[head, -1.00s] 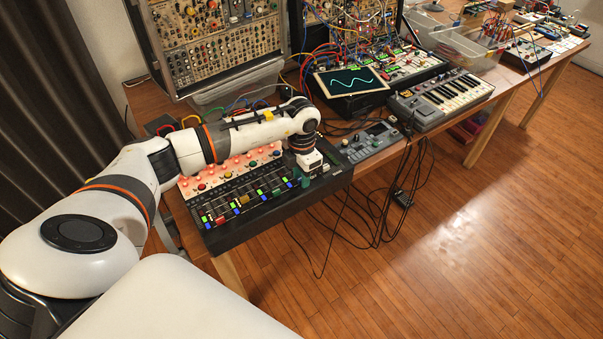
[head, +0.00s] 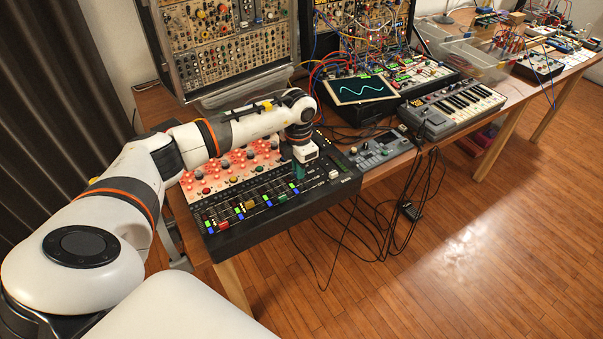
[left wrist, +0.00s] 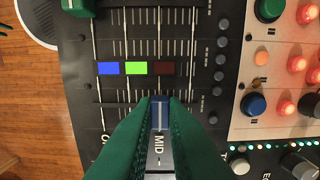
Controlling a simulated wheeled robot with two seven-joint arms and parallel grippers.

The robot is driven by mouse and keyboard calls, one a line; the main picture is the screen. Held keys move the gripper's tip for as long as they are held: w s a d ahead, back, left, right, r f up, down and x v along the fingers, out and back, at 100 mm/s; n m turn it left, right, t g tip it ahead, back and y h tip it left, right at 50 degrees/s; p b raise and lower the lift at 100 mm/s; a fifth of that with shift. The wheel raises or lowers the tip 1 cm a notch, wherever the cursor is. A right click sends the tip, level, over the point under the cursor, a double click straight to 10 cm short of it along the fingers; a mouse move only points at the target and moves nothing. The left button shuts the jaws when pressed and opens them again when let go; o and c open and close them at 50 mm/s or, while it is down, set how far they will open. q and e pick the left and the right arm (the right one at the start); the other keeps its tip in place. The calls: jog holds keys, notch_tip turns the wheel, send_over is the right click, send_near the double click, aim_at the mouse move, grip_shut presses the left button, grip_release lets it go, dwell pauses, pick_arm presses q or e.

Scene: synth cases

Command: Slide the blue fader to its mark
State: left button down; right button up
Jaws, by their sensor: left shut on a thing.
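The blue fader (left wrist: 160,112) is a small blue cap with a pale line, between the green fingers of my left gripper (left wrist: 160,106) in the left wrist view. The gripper is shut on it, and the fingers hide its sides. The cap sits in a slot of the black mixer (head: 262,222). Beyond it in the left wrist view lie a blue mark (left wrist: 108,68), a green mark (left wrist: 136,68) and a dark red mark (left wrist: 164,68) in a row. The cap is apart from the blue mark. In the head view my left gripper (head: 298,170) is over the mixer's right part. My right gripper is not in view.
Lit red buttons and knobs (head: 215,172) stand on the panel behind the faders. A green fader cap (left wrist: 78,5) shows at the wrist view's top edge. A grey device (head: 378,148) and a keyboard (head: 455,110) stand to the right. Cables hang off the front table edge.

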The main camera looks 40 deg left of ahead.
pick_arm(q)
jog(key=c, duration=1.4)
grip_release()
jog(key=shift+c, duration=0.2)
notch_tip(320, 180, up, 12)
jog(key=b, duration=0.1)
jog(key=shift+b, duration=0.4)
